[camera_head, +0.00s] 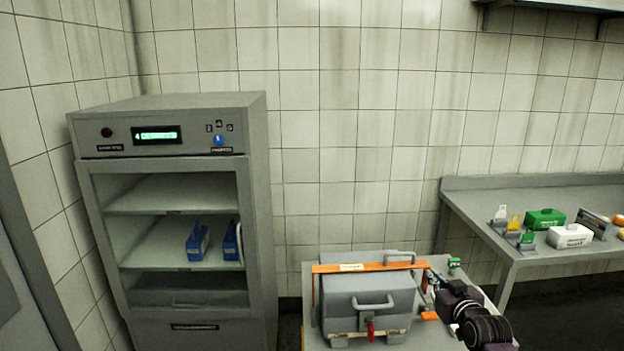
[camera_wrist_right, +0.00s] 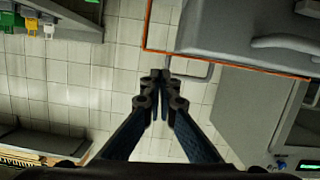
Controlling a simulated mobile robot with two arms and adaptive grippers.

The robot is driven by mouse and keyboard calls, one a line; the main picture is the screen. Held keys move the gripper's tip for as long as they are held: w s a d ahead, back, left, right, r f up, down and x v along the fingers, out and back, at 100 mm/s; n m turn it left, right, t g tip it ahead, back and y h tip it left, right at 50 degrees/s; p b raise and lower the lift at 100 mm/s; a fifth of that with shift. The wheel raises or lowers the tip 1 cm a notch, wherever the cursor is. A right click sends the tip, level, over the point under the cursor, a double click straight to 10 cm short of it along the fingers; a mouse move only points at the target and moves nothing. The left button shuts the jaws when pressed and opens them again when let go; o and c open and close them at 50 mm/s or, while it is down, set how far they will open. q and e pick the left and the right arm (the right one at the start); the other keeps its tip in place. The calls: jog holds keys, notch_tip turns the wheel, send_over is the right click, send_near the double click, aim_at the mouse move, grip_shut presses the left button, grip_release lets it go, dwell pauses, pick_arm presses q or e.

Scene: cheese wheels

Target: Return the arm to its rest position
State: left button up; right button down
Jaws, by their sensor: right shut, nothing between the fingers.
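My right arm comes in from the lower right in the head view, with its gripper (camera_head: 432,281) beside the right side of a grey lidded box (camera_head: 368,300). In the right wrist view the fingers of my right gripper (camera_wrist_right: 161,77) meet at the tips, shut and empty. The grey box, edged in orange, also shows there at the upper right (camera_wrist_right: 225,28). Whether the gripper touches the box or its orange bar (camera_head: 370,267) I cannot tell. My left gripper is in neither view.
The box stands on a grey table (camera_head: 435,335). A grey cabinet (camera_head: 170,121) with blue items (camera_head: 197,242) on a shelf stands at the left. A side table (camera_head: 540,192) at the right holds a green box (camera_head: 545,218) and a white box (camera_head: 570,236). Tiled wall lies behind.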

jog(key=s+a+f+n+g, duration=0.1)
jog(key=s+a+f+g, duration=0.1)
jog(key=s+a+f, duration=0.4)
jog(key=s+a+f+g+y, duration=0.1)
jog(key=s+a+f+g, duration=0.1)
jog(key=s+f, duration=0.45)
jog(key=s+a+f+n+g, duration=0.15)
jog(key=s+a+f, duration=0.25)
jog(key=s, duration=0.5)
jog(key=s+a+m+g+h, duration=0.15)
jog(key=s+g, duration=0.45)
jog(key=s, duration=2.5)
notch_tip(320, 180, down, 26)
jog(key=g, duration=0.2)
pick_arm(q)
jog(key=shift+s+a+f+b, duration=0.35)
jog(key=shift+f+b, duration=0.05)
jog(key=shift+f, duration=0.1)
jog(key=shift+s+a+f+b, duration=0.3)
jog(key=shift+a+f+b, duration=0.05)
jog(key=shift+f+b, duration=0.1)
pick_arm(e)
jog(key=s+d+f, duration=0.2)
jog(key=s+f, duration=1.6)
jog(key=shift+s+d+f+g, duration=0.25)
jog(key=shift+d+g, duration=0.1)
jog(key=shift+d, duration=0.05)
